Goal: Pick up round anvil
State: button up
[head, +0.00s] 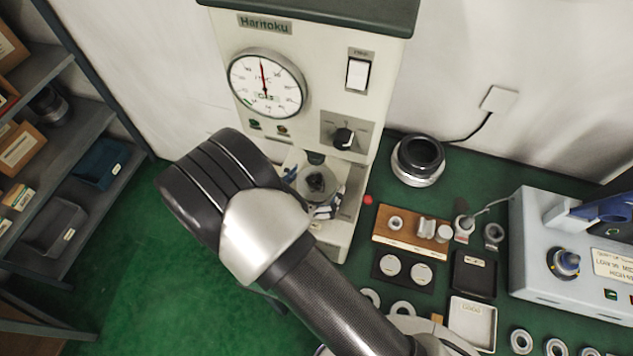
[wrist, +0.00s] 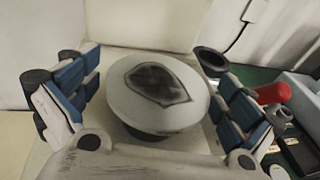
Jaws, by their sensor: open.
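The round anvil (wrist: 190,108) is a pale disc with a dark worn patch on top and a dark base below. In the wrist view it lies between the blue-padded fingers of my gripper (wrist: 150,95), which is open with one finger on each side. A gap shows on the left; on the right the finger is close to the disc, and I cannot tell whether it touches. In the head view the anvil (head: 316,190) sits in the lower bay of the Haritoku hardness tester (head: 310,90), under its dark indenter. My arm partly hides my gripper (head: 308,192) there.
A red knob (wrist: 274,93) is just right of my gripper. On the green bench are a wooden holder (head: 411,243), a black tray (head: 473,275), a white tray (head: 472,322), several rings and a black-and-silver round part (head: 418,160). A grey-blue device (head: 575,250) stands right. Shelves (head: 50,150) stand left.

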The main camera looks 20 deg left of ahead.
jog(key=c, duration=1.5)
jog(key=shift+c, duration=0.3)
jog(key=shift+r, duration=0.1)
